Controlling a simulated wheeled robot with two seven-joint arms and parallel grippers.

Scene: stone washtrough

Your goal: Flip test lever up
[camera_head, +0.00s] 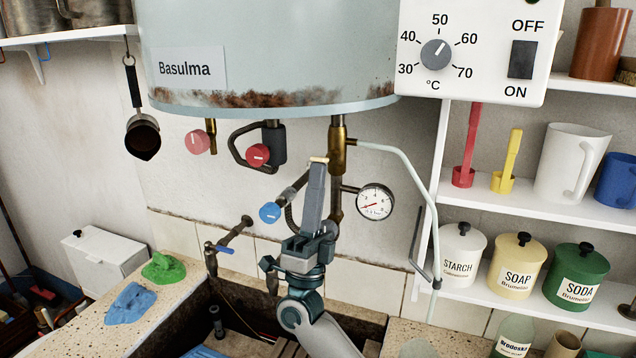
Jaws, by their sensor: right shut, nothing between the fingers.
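A brass valve fitting (338,143) hangs under the right part of the pale blue boiler (270,50). My right gripper (317,170) points upward just left of this fitting, fingers together and empty. A small tan piece (318,160) shows right at its fingertips; it may be the test lever's end, but I cannot tell whether it touches the fingers. The rest of the lever is not clearly visible. My left gripper is not in view.
A pressure gauge (375,202) and a pale hose (410,165) are close on the right. The stone trough (165,308) lies below.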

